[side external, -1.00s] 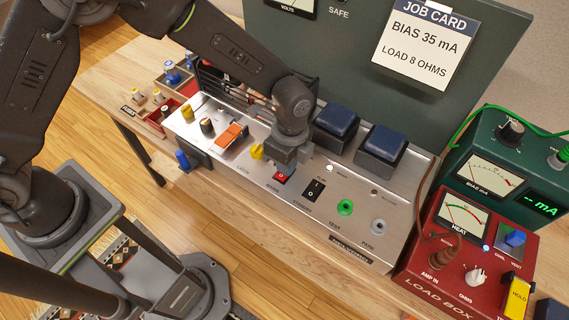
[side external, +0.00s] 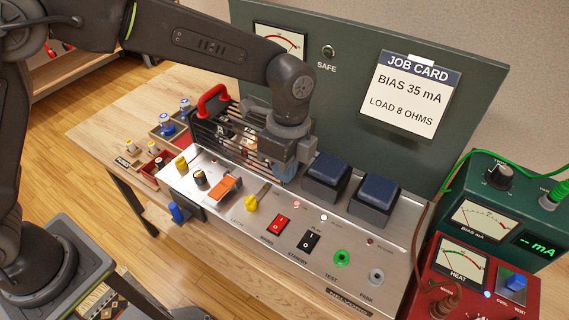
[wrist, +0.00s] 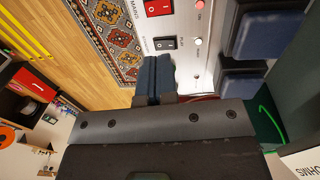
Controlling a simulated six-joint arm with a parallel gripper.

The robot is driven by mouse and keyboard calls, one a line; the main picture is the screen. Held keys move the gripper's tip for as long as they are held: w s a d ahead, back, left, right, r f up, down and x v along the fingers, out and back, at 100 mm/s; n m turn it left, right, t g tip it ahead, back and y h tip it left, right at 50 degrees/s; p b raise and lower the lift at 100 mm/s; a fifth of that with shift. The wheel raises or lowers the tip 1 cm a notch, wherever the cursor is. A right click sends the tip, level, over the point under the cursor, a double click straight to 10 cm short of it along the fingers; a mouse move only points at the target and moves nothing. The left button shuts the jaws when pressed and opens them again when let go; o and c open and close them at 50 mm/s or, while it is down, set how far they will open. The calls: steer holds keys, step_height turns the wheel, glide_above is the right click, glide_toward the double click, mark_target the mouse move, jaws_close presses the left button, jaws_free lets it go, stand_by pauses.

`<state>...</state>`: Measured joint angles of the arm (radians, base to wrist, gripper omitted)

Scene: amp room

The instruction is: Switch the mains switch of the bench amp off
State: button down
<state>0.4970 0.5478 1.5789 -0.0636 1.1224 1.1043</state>
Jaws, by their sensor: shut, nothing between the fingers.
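The bench amp's metal panel (side external: 225,215) lies across the middle of the side view. Its mains switch is a red rocker (side external: 276,225), also at the top of the wrist view (wrist: 158,7) beside the word MAINS. I cannot tell which way it is tipped. The black standby rocker (side external: 309,240) is to its right, also in the wrist view (wrist: 165,43). My gripper (side external: 284,172) is shut and empty, above the rear of the panel and apart from the red rocker. In the wrist view its blue fingertips (wrist: 153,75) are together.
A yellow knob (side external: 252,203) and an orange-topped switch (side external: 225,187) stand left of the red rocker. Two blue-capped blocks (side external: 327,175) stand behind the panel. A red-handled wire cage (side external: 212,102) is beside my gripper. The red load box (side external: 490,285) is at right.

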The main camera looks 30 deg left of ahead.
mark_target(275, 227)
steer(key=shift+r, duration=0.35)
steer(key=shift+s+a, duration=0.15)
steer(key=shift+s, duration=0.55)
steer(key=f, duration=0.4)
steer(key=s+f, duration=0.1)
steer(key=f, duration=0.8)
steer(key=shift+s+f, duration=0.35)
steer(key=shift+f, duration=0.05)
